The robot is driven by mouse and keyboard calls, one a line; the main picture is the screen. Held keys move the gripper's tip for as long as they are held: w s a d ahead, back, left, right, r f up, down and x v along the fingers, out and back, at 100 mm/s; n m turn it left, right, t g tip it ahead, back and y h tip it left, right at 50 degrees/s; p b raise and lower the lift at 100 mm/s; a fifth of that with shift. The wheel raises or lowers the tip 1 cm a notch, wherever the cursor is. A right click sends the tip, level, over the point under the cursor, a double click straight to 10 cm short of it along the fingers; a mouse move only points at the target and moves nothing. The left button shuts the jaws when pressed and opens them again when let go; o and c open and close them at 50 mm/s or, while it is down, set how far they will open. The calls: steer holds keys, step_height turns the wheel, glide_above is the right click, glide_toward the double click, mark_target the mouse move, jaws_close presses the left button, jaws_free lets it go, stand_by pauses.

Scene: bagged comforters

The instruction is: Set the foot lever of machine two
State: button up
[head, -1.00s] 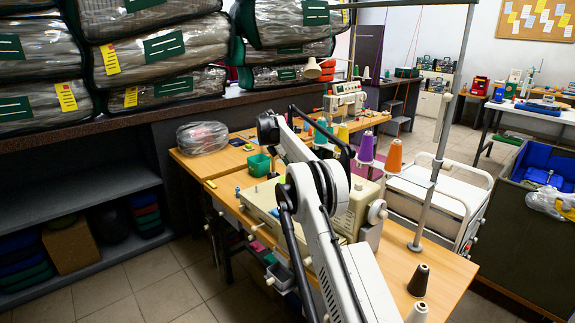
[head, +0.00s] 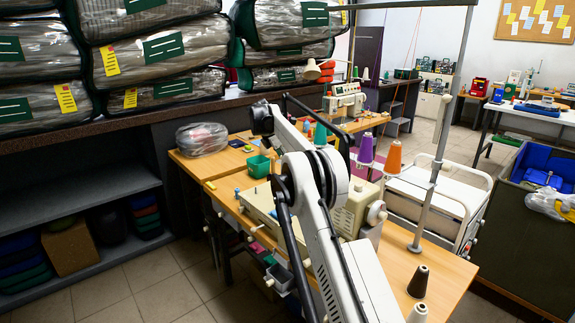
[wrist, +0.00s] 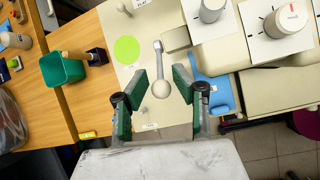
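In the wrist view a small metal lever (wrist: 159,66) with a pale round knob lies over the cream top of a sewing machine (wrist: 185,14). I take it to be the foot lever. Its knob end points toward my gripper. My gripper (wrist: 160,82) is open, with one green-and-black finger on each side of the knob and a gap on both sides. I cannot tell how high the fingers are above the knob. The nearest machine in the head view (head: 354,208) is partly hidden by my arm.
A green bin (wrist: 62,69) stands on the wooden table left of the machine. Dials (wrist: 285,20) and a blue pad (wrist: 213,95) lie to the right of the lever. Thread cones (head: 365,149) and a metal pole (head: 441,130) stand beside the machine in the head view.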

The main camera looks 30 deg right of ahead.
steer(key=v, duration=0.6)
steer(key=shift+a+r, duration=0.2)
steer(key=shift+r, duration=0.1)
steer(key=shift+s, duration=0.1)
steer(key=s+a+r+m+t+y, duration=0.1)
steer(key=s+a+r+m+t, duration=0.1)
steer(key=s+a+r+m, duration=0.55)
steer(key=s+a+r+m+t+y, duration=0.1)
steer(key=s+a+r, duration=0.25)
steer(key=s, duration=0.55)
steer(key=s+a+r+m+y, duration=0.1)
steer(key=s+a+r, duration=0.3)
steer(key=s, duration=0.5)
steer(key=s+a+f+m, duration=0.3)
steer(key=s+f, duration=0.2)
steer(key=s, duration=0.6)
steer(key=s+a+f+m+t+y, duration=0.1)
steer(key=s+a+f+m, duration=0.2)
steer(key=s+f, duration=0.3)
steer(key=s+a+f+m+t+y, duration=0.1)
steer(key=s+a+f+m, duration=0.2)
steer(key=s, duration=1.3)
step_height(320, 180, down, 2)
steer(key=shift+a+f, duration=0.25)
steer(key=shift+a, duration=0.8)
